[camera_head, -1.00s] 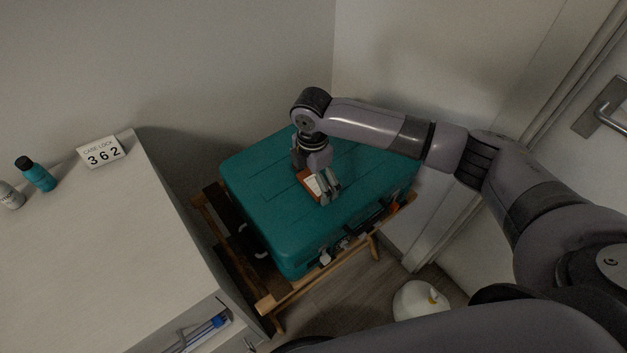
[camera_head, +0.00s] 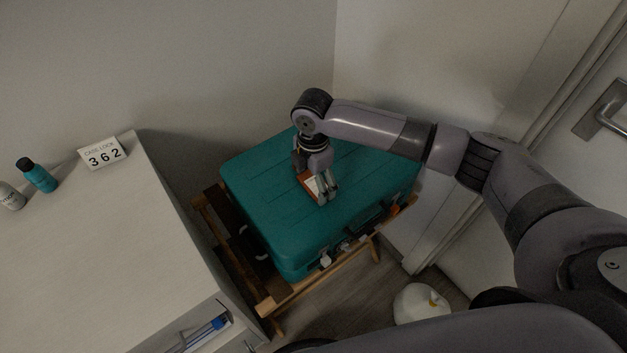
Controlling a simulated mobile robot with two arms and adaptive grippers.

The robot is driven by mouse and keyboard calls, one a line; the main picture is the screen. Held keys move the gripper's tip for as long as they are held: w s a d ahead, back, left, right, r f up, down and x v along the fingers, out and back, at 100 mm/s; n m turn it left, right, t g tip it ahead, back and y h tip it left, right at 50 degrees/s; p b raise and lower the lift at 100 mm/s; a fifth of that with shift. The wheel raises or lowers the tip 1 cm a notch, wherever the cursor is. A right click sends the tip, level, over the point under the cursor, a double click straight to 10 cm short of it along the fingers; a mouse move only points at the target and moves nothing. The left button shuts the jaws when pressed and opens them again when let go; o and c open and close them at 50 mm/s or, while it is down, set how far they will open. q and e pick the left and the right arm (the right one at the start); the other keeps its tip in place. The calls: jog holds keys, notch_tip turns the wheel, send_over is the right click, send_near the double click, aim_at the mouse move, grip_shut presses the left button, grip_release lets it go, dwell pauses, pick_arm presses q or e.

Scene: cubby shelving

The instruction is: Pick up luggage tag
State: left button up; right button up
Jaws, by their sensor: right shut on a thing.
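The luggage tag (camera_head: 309,187) is orange-brown with a white panel and is over the top of the teal suitcase (camera_head: 268,199). My right gripper (camera_head: 326,198) points down over the suitcase lid and is shut on the tag, its fingers covering part of it. I cannot tell whether the tag still touches the lid. My left gripper is not in view.
The suitcase lies on a wooden rack (camera_head: 284,294) in the corner. A white rounded object (camera_head: 418,304) is on the floor. A door with a handle (camera_head: 603,112) is at right.

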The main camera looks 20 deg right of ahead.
aim_at(313, 184)
notch_tip(313, 184, up, 20)
dwell(0.4)
